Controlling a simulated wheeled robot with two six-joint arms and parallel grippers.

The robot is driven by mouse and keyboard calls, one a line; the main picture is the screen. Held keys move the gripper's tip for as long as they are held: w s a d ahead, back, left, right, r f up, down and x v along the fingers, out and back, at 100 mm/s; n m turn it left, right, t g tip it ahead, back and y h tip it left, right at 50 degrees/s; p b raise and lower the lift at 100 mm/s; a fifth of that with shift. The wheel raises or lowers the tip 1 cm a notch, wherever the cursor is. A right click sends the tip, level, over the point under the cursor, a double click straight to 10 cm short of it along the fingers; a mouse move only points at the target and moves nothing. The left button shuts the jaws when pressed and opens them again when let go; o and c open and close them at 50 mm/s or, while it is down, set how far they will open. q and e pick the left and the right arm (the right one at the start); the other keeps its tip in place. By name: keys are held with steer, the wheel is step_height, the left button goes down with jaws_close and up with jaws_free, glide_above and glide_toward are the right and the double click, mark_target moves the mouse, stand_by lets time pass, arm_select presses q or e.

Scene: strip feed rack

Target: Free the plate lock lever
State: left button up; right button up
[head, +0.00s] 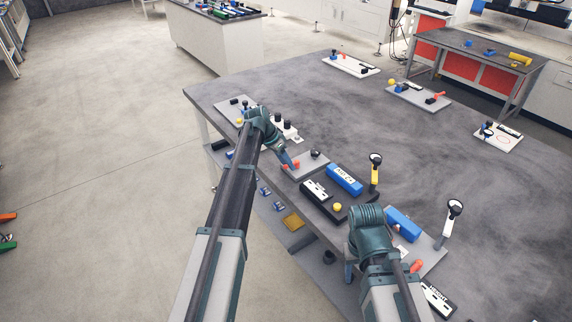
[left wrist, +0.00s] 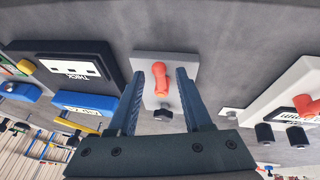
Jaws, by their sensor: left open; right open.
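A small grey plate (head: 311,168) lies on the dark table and carries a red-orange lever (head: 297,164) and a black knob (head: 316,154). The left wrist view shows the same plate (left wrist: 147,61) with the red lever (left wrist: 160,80) standing between my left fingers and the black knob (left wrist: 163,115) below it. My left gripper (head: 288,161) is over the plate, fingers open on either side of the lever; I see no clear contact. My right gripper (head: 349,272) is near the table's front edge, its fingers mostly hidden by its own arm.
A white fixture with black knobs (head: 287,127) stands behind left. The table's middle (head: 300,95) is clear.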

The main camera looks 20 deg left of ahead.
arm_select(q)
jaws_close()
steer(key=shift+s, duration=0.1)
steer(key=n, duration=0.1)
steer(key=d+n+t, duration=0.1)
steer(key=shift+s+n+y, duration=0.4)
steer(key=n, duration=0.1)
steer(key=d+n+y, duration=0.1)
steer(key=n, duration=0.1)
steer(key=n+t, duration=0.1)
steer(key=shift+s+d+n+y, duration=0.2)
steer(key=shift+d+n+y, duration=0.1)
steer(key=shift+d, duration=0.1)
steer(key=n, duration=0.1)
steer(key=d+n+y, duration=0.1)
steer(key=n, duration=0.2)
steer(key=shift+w+d+t+y, duration=0.15)
steer(key=shift+d+t+y, duration=0.15)
steer(key=shift+d+y, duration=0.1)
steer(key=shift+w+d+n+y, duration=0.15)
steer(key=shift+d+n+y, duration=0.15)
steer(key=shift+n, duration=0.45)
steer(key=shift+w+d+n+y, duration=0.15)
steer(key=shift+n+y, duration=0.15)
steer(key=shift+n, duration=0.5)
steer(key=shift+w+d+n+y, duration=0.1)
steer(key=shift+d+n+y, duration=0.2)
steer(key=shift+n, duration=0.45)
